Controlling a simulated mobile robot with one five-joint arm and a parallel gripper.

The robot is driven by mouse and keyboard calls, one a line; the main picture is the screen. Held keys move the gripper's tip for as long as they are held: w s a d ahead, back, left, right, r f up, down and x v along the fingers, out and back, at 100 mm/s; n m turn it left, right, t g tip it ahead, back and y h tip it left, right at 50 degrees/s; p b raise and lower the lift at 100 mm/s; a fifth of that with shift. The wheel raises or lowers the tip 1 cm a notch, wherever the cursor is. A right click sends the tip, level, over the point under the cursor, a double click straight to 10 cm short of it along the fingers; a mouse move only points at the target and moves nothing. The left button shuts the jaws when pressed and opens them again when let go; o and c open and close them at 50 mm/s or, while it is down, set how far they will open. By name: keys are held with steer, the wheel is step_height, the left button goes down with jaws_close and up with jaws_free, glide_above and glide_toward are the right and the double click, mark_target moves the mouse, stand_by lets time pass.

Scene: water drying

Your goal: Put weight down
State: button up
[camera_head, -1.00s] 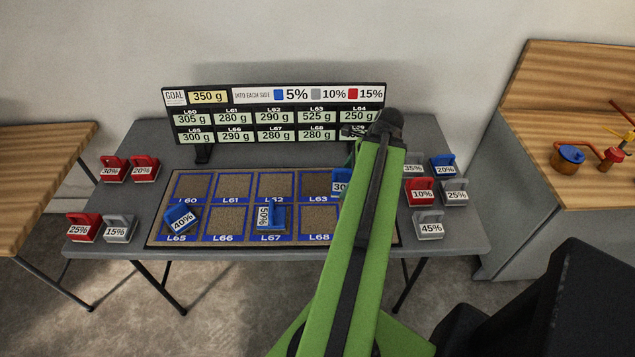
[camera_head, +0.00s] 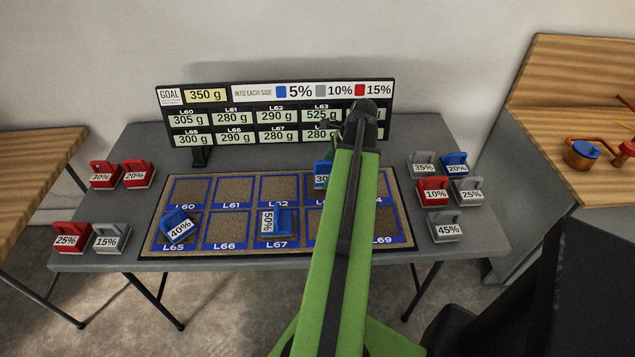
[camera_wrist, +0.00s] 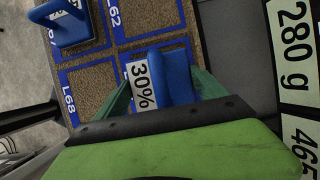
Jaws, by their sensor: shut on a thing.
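The blue 30% weight (camera_head: 320,169) is at the back row of the mat (camera_head: 152,243), over the L63 area. It also shows in the wrist view (camera_wrist: 178,75), upright between my two green fingers. My gripper (camera_wrist: 165,92) is shut on it. The blue 50% weight (camera_head: 277,223) stands on L67 and the blue 40% weight (camera_head: 179,226) stands turned on L65.
The display board (camera_head: 200,126) stands behind the mat; my arm covers part of it. Red and grey weights stand left (camera_head: 137,175); grey, red and blue ones stand right (camera_head: 446,229). L60, L61, L62 and L66 look empty. Wooden tables flank the grey table (camera_head: 150,150).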

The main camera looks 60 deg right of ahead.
mark_target(329, 173)
step_height(329, 173, down, 4)
steer(key=b, duration=0.4)
steer(key=shift+w+f, duration=0.1)
steer(key=shift+f, duration=0.05)
steer(key=shift+w+a+r, duration=0.15)
steer(key=shift+r, duration=0.05)
steer(key=shift+f, duration=0.1)
steer(key=o, duration=1.6)
steer(key=shift+r+p, duration=0.35)
steer(key=p+v, duration=1)
steer(key=v, duration=0.1)
steer(key=shift+r+p, duration=0.25)
steer(key=shift+p, duration=0.05)
